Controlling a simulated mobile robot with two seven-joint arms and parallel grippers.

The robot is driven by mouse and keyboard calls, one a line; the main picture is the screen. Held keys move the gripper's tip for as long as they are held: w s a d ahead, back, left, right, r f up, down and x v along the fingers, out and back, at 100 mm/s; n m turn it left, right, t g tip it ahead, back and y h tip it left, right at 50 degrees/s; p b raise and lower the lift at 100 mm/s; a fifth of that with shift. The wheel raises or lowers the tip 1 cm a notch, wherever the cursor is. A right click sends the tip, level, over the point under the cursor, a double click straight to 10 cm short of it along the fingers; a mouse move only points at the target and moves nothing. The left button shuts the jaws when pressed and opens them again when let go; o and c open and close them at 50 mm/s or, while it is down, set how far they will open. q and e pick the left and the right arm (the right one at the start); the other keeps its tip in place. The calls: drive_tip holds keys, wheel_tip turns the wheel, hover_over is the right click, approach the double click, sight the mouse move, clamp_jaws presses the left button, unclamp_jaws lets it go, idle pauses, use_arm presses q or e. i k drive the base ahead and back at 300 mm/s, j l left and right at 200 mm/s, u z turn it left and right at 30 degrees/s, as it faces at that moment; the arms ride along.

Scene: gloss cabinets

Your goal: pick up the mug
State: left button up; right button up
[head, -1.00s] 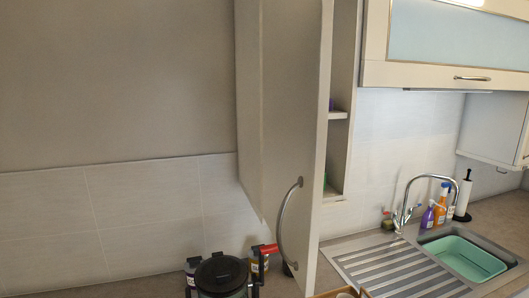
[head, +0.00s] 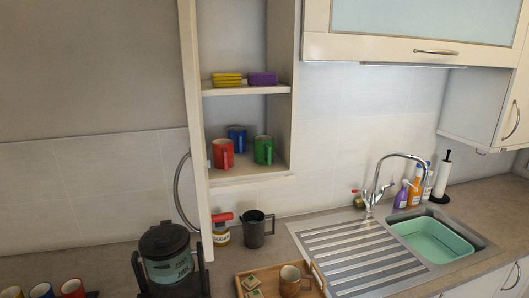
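Several mugs are in the head view. A red mug (head: 222,153), a blue mug (head: 237,138) and a green mug (head: 263,150) stand upright on the lower shelf of the open wall cabinet. A brown mug (head: 290,281) stands on a wooden tray (head: 246,271) on the counter. A dark grey mug or jug (head: 254,229) stands behind the tray. More mugs, one of them red (head: 73,288), are cut off at the bottom left. Neither of my grippers is in view.
The cabinet door (head: 193,130) stands open, nearly edge-on. A black coffee maker (head: 166,252) and a sugar jar (head: 221,230) are on the counter below. The sink drainer (head: 355,258) is bare; a green basin (head: 437,240) and bottles (head: 415,186) are at the right.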

sight(263, 144)
drive_tip(key=i+l+u, duration=0.25)
drive_tip(key=u, duration=0.2)
drive_tip(key=i+l+u, duration=0.55)
drive_tip(key=l+u, duration=0.35)
drive_tip(key=i+l+u, duration=0.15)
drive_tip(key=l+u, duration=0.2)
drive_tip(key=u, duration=0.15)
